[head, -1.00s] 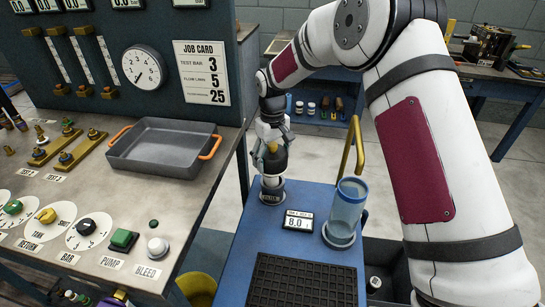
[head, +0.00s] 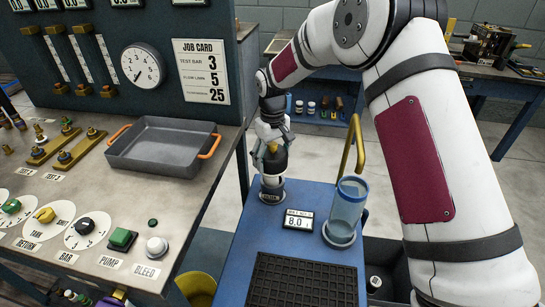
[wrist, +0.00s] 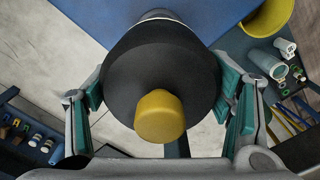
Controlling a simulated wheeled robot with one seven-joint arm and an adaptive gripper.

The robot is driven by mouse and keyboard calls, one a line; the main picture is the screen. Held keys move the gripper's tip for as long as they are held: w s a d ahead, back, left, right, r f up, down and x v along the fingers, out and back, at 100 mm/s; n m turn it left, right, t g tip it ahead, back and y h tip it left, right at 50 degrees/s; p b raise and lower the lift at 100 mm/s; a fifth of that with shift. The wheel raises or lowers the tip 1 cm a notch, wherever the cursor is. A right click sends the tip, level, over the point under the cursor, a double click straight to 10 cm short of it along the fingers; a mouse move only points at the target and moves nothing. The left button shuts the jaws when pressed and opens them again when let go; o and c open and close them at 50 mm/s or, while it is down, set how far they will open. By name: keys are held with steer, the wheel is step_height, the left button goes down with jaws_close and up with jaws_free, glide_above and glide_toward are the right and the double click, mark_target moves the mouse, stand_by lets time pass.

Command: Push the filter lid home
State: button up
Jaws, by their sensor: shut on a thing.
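The filter lid (wrist: 150,72) is a black round piece with a yellow knob (wrist: 159,116) on top. In the head view the lid (head: 276,160) is partly covered by my fingers and sits over a pale filter base (head: 271,192) at the far left corner of the blue cart top. My gripper (head: 273,150) points down over it. In the wrist view its teal-padded fingers stand on both sides of the lid, shut on it. The seam between lid and base is hidden, so I cannot tell how deep the lid sits.
A small display (head: 299,220) reading 8.0, a clear blue-tinted cup (head: 348,203) and a black ribbed mat (head: 303,282) are on the cart (head: 250,243). A yellow bent handle (head: 356,146) rises beside the cup. A bench with a grey tray (head: 158,160) stands left.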

steer(key=shift+f+b, duration=1.05)
steer(key=shift+f, duration=1.05)
